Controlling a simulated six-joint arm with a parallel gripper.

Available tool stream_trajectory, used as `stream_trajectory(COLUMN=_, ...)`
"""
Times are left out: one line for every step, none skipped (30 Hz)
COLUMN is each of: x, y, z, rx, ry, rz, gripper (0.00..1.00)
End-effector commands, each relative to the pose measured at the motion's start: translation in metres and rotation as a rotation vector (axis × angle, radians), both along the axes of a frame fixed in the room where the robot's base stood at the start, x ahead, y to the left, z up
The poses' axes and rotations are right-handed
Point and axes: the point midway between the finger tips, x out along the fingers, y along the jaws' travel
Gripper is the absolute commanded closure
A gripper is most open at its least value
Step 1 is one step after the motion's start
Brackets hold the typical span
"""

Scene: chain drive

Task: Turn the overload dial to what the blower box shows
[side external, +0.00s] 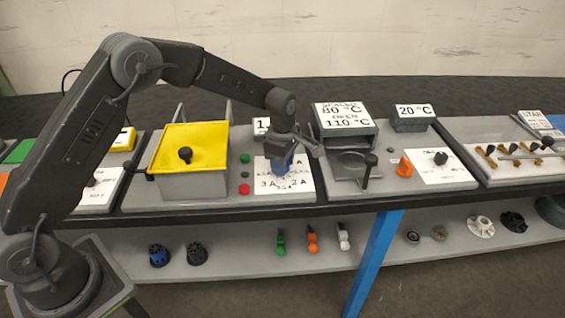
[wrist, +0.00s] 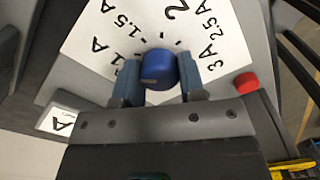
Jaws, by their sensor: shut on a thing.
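The overload dial is a blue round knob (wrist: 158,68) on a white plate (wrist: 90,40) marked with amp values. In the wrist view 1 A, 1.5 A, 2, 2.5 A and 3 A are readable around it. My gripper (wrist: 158,88) is shut on the knob, one finger on each side. I cannot tell which mark the knob points to. In the side view my gripper (side external: 283,168) stands over the dial plate (side external: 300,180). A small sign starting with 1 (side external: 262,126) behind it is mostly hidden; a label ending in A (wrist: 62,122) shows in the wrist view.
A yellow-lidded box (side external: 195,140) stands left of the dial. A red button (side external: 244,189) and a green button (side external: 244,158) are beside the plate. Parts lie on the lower shelf (side external: 230,255).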

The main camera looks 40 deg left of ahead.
Motion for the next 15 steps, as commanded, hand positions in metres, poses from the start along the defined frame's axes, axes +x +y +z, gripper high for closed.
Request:
stream_trajectory(x=-0.0002, y=-0.0007, z=-0.0001, rx=-0.001, ry=0.001, rz=0.003, gripper=0.87)
stream_trajectory(x=-0.0002, y=-0.0008, z=-0.0001, rx=-0.001, ry=0.001, rz=0.004, gripper=0.87)
stream_trajectory(x=-0.0002, y=-0.0008, z=-0.0001, rx=-0.001, ry=0.001, rz=0.005, gripper=0.87)
stream_trajectory(x=-0.0002, y=-0.0008, z=-0.0001, rx=-0.001, ry=0.001, rz=0.005, gripper=0.87)
stream_trajectory(x=-0.0002, y=-0.0008, z=-0.0001, rx=-0.001, ry=0.001, rz=0.005, gripper=0.87)
stream_trajectory(x=-0.0002, y=-0.0008, z=-0.0001, rx=-0.001, ry=0.001, rz=0.004, gripper=0.87)
stream_trajectory(x=-0.0002, y=-0.0008, z=-0.0001, rx=-0.001, ry=0.001, rz=0.004, gripper=0.87)
stream_trajectory(x=-0.0002, y=-0.0009, z=-0.0001, rx=-0.001, ry=0.001, rz=0.004, gripper=0.87)
stream_trajectory(x=-0.0002, y=-0.0009, z=-0.0001, rx=-0.001, ry=0.001, rz=0.004, gripper=0.87)
stream_trajectory(x=-0.0002, y=-0.0009, z=-0.0001, rx=-0.001, ry=0.001, rz=0.004, gripper=0.87)
stream_trajectory(x=-0.0002, y=-0.0009, z=0.0000, rx=-0.001, ry=0.001, rz=0.003, gripper=0.87)
stream_trajectory(x=-0.0002, y=-0.0009, z=0.0000, rx=-0.001, ry=0.001, rz=0.003, gripper=0.60)
stream_trajectory(x=-0.0002, y=-0.0009, z=-0.0001, rx=-0.001, ry=0.001, rz=0.003, gripper=0.57)
stream_trajectory(x=-0.0001, y=-0.0009, z=-0.0001, rx=-0.001, ry=0.001, rz=0.003, gripper=0.54)
stream_trajectory(x=-0.0001, y=-0.0008, z=-0.0001, rx=-0.001, ry=0.001, rz=0.003, gripper=0.51)
